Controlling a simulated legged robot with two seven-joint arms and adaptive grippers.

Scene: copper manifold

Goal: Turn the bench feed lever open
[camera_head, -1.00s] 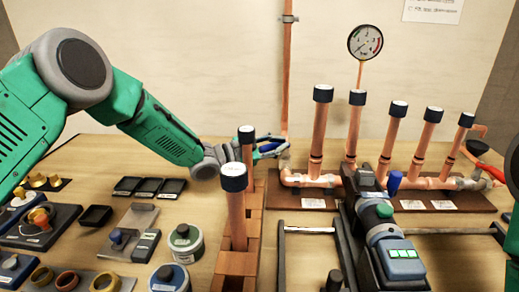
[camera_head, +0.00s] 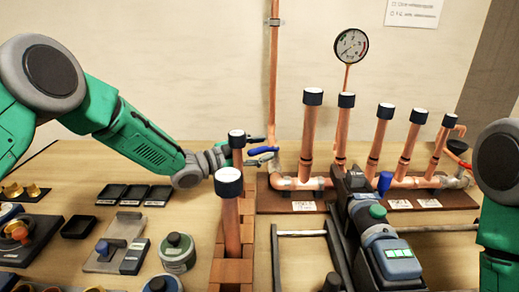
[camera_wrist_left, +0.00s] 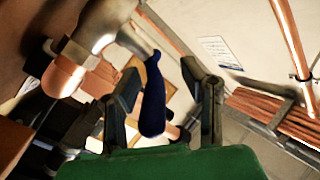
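The feed lever's dark blue handle (camera_head: 262,150) sits at the left end of the copper manifold (camera_head: 330,182), by the vertical feed pipe (camera_head: 273,75). My left gripper (camera_head: 252,154) reaches to it from the left, partly hidden behind capped upright pipes. In the left wrist view the blue handle (camera_wrist_left: 153,95) hangs between the two spread fingers of my left gripper (camera_wrist_left: 165,75). It is nearer the left finger, and a gap shows to the right finger. Contact with the left finger cannot be told. Only part of my right arm shows at the right edge; its gripper is out of view.
A capped copper pipe (camera_head: 229,207) stands in a wooden block in front of my left forearm. A pressure gauge (camera_head: 351,45) rises above the manifold. A dark tool with a green display (camera_head: 390,252) lies at front centre. Black trays (camera_head: 134,194) and cans (camera_head: 177,252) fill the left bench.

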